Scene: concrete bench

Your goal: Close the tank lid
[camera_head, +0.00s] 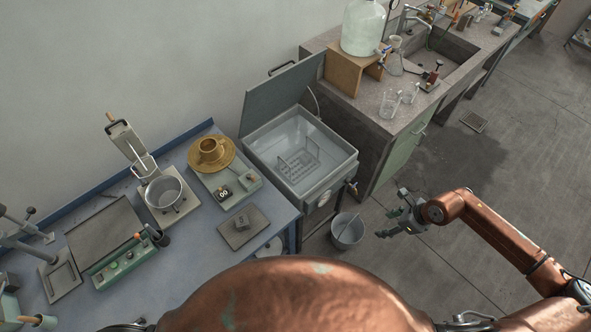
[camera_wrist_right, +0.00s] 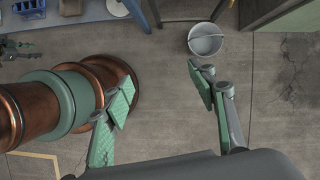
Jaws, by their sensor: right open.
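The tank (camera_head: 330,160) is a grey open-topped box between the blue bench and the concrete bench, with a wire rack (camera_head: 297,165) inside it. Its flat grey lid (camera_head: 281,97) stands raised at the back, leaning towards the wall, with a dark handle (camera_head: 281,68) near its upper edge. My right gripper (camera_head: 392,222) is open and empty over the floor, in front and to the right of the tank, apart from it. The right wrist view shows its two green-padded fingers (camera_wrist_right: 160,100) spread with nothing between them.
A grey bucket (camera_head: 347,231) stands on the floor before the tank, also seen in the right wrist view (camera_wrist_right: 206,45). The blue bench (camera_head: 185,250) holds several instruments. The concrete bench (camera_head: 385,122) carries a large bottle (camera_head: 363,27) and glassware close to the lid's right.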

